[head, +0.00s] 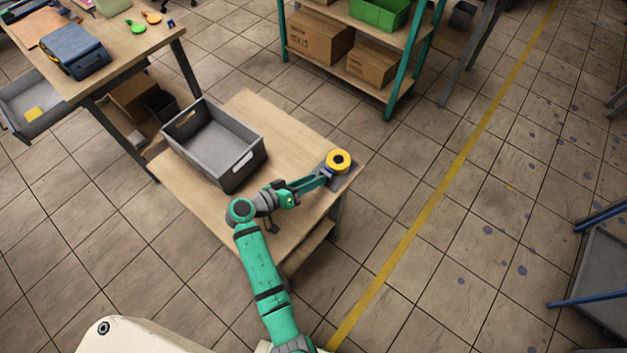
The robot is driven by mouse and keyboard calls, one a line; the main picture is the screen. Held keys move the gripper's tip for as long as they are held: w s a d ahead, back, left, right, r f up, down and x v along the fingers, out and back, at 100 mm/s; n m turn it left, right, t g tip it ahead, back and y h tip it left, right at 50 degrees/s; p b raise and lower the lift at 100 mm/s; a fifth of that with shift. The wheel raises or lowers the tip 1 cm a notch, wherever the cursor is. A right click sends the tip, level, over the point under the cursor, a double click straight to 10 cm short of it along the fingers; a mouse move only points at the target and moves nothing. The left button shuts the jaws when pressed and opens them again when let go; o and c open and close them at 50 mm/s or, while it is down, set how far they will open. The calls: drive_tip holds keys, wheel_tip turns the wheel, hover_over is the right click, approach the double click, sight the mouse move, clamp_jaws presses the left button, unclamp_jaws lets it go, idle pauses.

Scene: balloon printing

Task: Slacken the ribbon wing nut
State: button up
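A yellow ring-shaped spool (331,164) with a dark centre sits on a small grey stand (345,181) at the right corner of the wooden table (263,114). I take the spool for the ribbon roll. I cannot make out the wing nut as a separate part; it is too small to tell from the dark centre. My green arm reaches across the table's front, and my gripper (326,176) points right, close to the near-left side of the spool. Whether it touches the spool or the stand cannot be told. Its fingertips are too small to show open or shut.
A grey open crate (213,145) stands on the table, left of my arm. A workbench (92,73) with a blue box (76,52) is at the upper left. A green-posted shelf (388,104) with cardboard boxes stands behind. The floor right of the table is clear.

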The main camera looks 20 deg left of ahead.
drive_tip(key=shift+d, duration=0.1)
clamp_jaws()
drive_tip(key=shift+f+n+h, duration=0.1)
drive_tip(key=shift+n+h, duration=0.4)
unclamp_jaws()
drive_tip(key=shift+w, duration=0.1)
drive_tip(key=v, duration=1)
drive_tip(key=shift+s+a, duration=0.2)
drive_tip(key=shift+s, duration=0.15)
